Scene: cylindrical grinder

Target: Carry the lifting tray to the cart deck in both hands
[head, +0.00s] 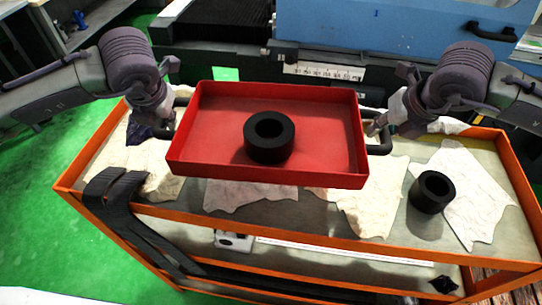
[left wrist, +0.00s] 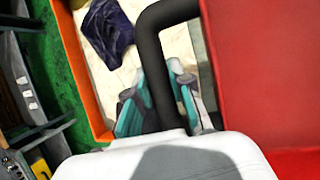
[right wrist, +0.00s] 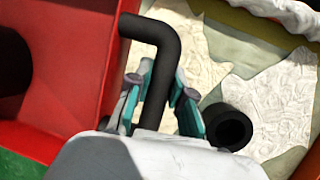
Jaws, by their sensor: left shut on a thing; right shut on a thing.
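The red lifting tray (head: 215,150) is held roughly level above the orange-edged cart deck (head: 395,145), with a black ring (head: 270,137) lying inside it. My left gripper (head: 163,120) is shut on the tray's left black handle, which shows between its fingers (left wrist: 165,100) in the left wrist view. My right gripper (head: 376,125) is shut on the right black handle, seen between its fingers (right wrist: 160,100) in the right wrist view. The tray hides the middle of the deck. Whether the tray touches the deck is hard to tell.
A second black ring (head: 431,191) stands on the deck at the right, among crumpled pale cloths (head: 465,195). Dark straps (head: 120,195) hang over the front left edge. A dark cloth (left wrist: 108,30) lies at the deck's left. The blue grinder (head: 390,28) is behind.

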